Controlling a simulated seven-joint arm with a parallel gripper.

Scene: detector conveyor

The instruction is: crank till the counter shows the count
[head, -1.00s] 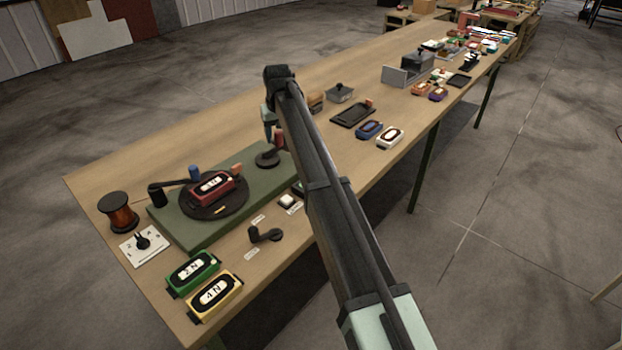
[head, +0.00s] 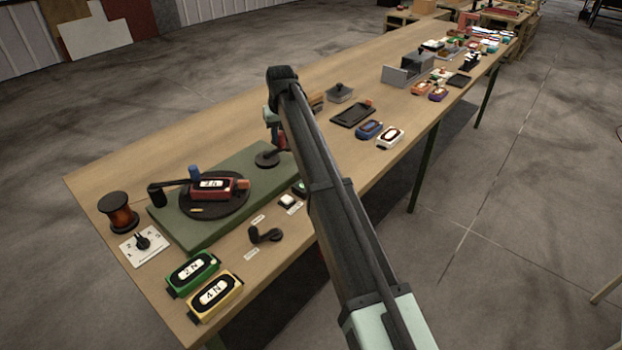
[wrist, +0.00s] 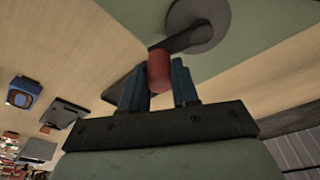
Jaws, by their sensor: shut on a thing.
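The crank is a dark disc (head: 268,159) with a short arm and a red handle (head: 282,141), at the right end of the green base (head: 185,232). In the wrist view my gripper (wrist: 158,82) has its blue fingers on either side of the red handle (wrist: 159,68), shut on it; the crank disc (wrist: 197,22) lies beyond. In the head view my gripper (head: 275,133) is partly hidden by my arm. A black turntable (head: 212,210) carries a red box (head: 198,190) with a white label. I cannot make out a counter reading.
A dial card (head: 143,245), a copper spool (head: 119,212), green (head: 192,270) and yellow (head: 215,296) boxes and a black lever (head: 265,235) stand around the base. A dark tray (head: 352,114) lies beyond my arm. A dark device beside the white button (head: 288,201) is partly hidden.

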